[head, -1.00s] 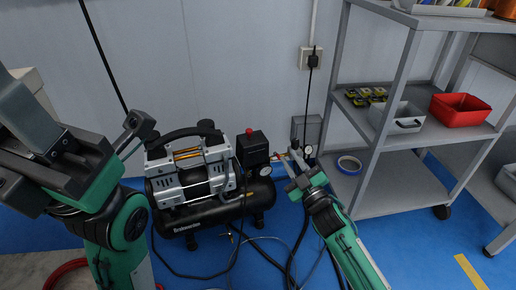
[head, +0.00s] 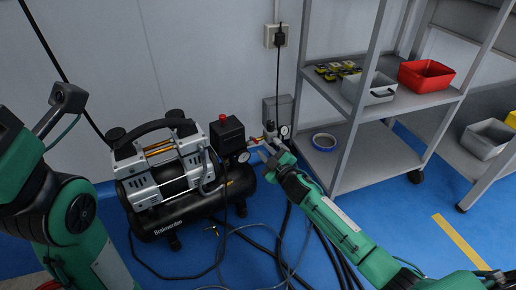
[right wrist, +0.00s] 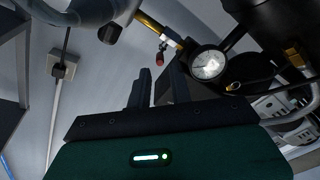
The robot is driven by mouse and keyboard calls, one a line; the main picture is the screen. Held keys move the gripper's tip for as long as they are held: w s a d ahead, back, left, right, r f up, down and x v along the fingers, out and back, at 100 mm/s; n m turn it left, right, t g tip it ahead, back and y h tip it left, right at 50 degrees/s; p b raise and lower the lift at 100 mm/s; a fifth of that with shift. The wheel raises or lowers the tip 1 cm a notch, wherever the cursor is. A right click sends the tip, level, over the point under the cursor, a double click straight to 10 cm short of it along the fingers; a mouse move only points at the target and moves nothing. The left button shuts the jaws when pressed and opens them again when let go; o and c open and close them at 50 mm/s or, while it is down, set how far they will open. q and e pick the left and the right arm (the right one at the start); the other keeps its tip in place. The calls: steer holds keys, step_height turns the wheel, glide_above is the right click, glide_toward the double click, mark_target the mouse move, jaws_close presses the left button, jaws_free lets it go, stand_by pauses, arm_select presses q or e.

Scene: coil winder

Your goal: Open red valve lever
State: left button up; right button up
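The black and silver air compressor (head: 165,180) stands on the blue floor against the wall. The red valve lever (right wrist: 160,57) shows in the right wrist view as a small red tip hanging by the brass pipe (right wrist: 156,32), beside a round gauge (right wrist: 207,64). In the head view the valve area is small, close to my right gripper (head: 265,148). In the right wrist view my right gripper (right wrist: 155,82) has a gap between its fingers, and the red tip is just past the fingertips; I cannot tell any contact. My left gripper is outside the head view; only its arm shows.
A grey shelf rack (head: 370,165) stands right of the compressor, with a red bin (head: 425,76), a grey bin (head: 383,90) and a roll of blue tape (head: 324,141). Hoses and cables (head: 270,240) lie on the floor in front. A socket (head: 276,36) is on the wall.

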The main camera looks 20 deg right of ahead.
mark_target(254, 140)
steer(key=b+x, duration=0.2)
steer(key=x, duration=0.3)
jaws_close()
